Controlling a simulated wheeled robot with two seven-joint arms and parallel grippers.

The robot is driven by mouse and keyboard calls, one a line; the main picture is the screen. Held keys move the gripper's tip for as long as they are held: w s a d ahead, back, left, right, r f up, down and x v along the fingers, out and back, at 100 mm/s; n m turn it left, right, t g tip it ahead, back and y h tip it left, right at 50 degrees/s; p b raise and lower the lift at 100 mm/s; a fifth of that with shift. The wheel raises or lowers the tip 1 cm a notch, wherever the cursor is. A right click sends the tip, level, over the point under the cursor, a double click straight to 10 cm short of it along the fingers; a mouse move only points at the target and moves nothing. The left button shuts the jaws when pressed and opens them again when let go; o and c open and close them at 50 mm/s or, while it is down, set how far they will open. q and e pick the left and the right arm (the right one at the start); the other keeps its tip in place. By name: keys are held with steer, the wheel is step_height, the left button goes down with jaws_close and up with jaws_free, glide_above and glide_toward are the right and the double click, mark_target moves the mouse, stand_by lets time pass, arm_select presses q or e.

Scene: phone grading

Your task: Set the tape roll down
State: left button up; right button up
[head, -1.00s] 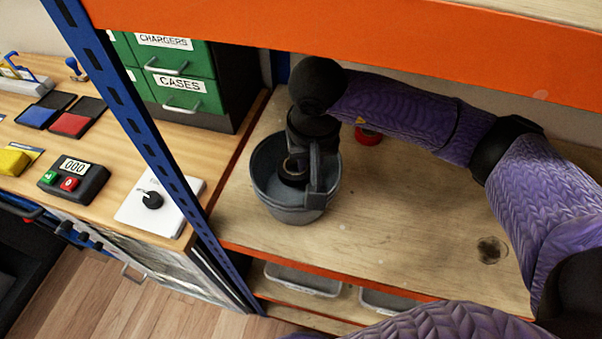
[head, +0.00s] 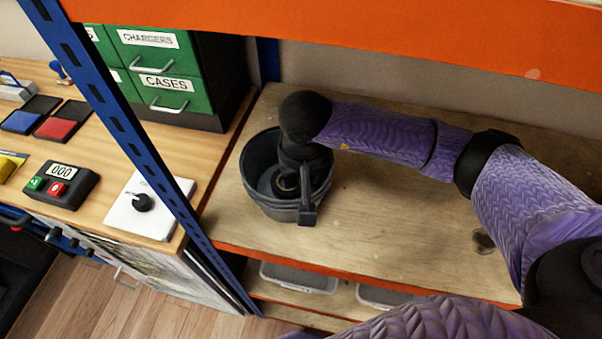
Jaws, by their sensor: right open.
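A grey bucket (head: 257,196) stands on the wooden shelf behind the orange front edge. A dark ring with a brown inner side, which looks like the tape roll (head: 286,184), shows inside the bucket, partly covered by my right gripper. My right gripper (head: 296,196) points down into the bucket with its jaws open. One dark finger shows at the bucket's right front side; the other is mostly hidden. I cannot tell whether the roll touches the bucket's floor or a finger. My left gripper is not in view.
A blue upright post (head: 130,130) and an orange beam (head: 400,40) frame the shelf. The shelf board (head: 400,220) is clear to the bucket's right. Grey bins (head: 300,277) sit below. At left, a bench holds green drawers (head: 165,92), ink pads, a counter and a white device.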

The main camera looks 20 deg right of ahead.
steer(key=shift+r, duration=0.1)
step_height(320, 180, up, 12)
steer(key=s+p, duration=0.1)
steer(key=shift+s+a, duration=0.15)
steer(key=shift+s, duration=0.2)
stand_by(0.3)
stand_by(0.5)
stand_by(0.5)
